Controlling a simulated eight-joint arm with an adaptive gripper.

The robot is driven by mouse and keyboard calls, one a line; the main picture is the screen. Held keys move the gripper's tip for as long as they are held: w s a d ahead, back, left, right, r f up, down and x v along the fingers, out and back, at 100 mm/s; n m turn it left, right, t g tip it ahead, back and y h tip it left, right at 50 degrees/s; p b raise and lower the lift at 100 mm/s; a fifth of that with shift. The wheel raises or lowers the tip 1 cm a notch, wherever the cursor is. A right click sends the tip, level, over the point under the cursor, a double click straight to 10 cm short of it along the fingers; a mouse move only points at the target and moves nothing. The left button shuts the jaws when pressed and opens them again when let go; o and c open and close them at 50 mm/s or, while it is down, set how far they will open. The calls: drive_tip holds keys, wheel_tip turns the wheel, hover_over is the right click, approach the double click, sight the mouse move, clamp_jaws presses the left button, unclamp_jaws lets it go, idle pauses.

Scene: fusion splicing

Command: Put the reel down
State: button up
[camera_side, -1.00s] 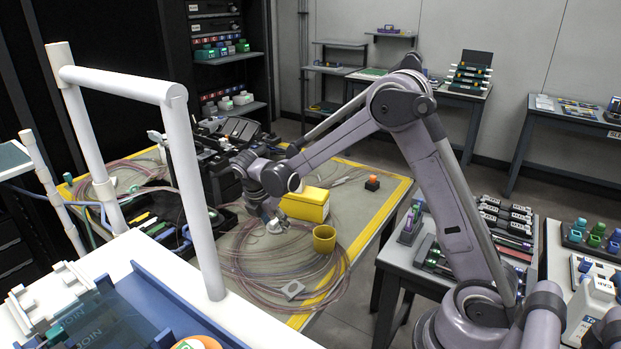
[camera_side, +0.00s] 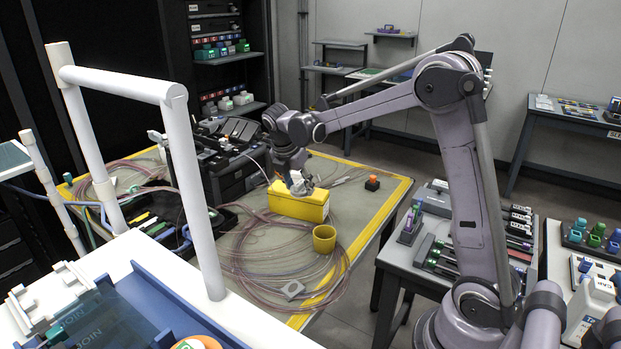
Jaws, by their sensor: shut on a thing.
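My gripper (camera_side: 299,188) is shut at the middle of the work table, in front of or just over the top of a long yellow box (camera_side: 300,205). A small pale piece shows at its fingertips, which I take to be part of the reel; it is too small and too covered to make out its shape. I cannot tell whether it touches the box. Loops of thin pinkish fibre (camera_side: 262,262) lie on the table to the front left of the box.
A yellow cup (camera_side: 324,239) stands in front of the box. A small grey square plate (camera_side: 292,289) lies near the table's front. A small orange-topped block (camera_side: 372,183) stands at right. Black equipment (camera_side: 228,165) stands left of my gripper.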

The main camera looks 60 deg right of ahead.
drive_tip(key=s+d, duration=0.3)
drive_tip(key=d, duration=0.8)
drive_tip(key=s+d, duration=0.3)
drive_tip(key=d, duration=0.8)
drive_tip(key=s+d, duration=0.3)
drive_tip(key=d, duration=0.9)
hover_over(344, 191)
drive_tip(key=a, duration=0.1)
drive_tip(key=shift+m, duration=0.4)
drive_tip(key=f, duration=1.2)
drive_tip(key=shift+a+f, duration=0.1)
drive_tip(key=shift+a, duration=0.1)
drive_tip(key=shift+f, duration=1.95)
drive_tip(key=shift+f, duration=0.15)
drive_tip(key=o, duration=1.2)
drive_tip(key=shift+o, duration=0.2)
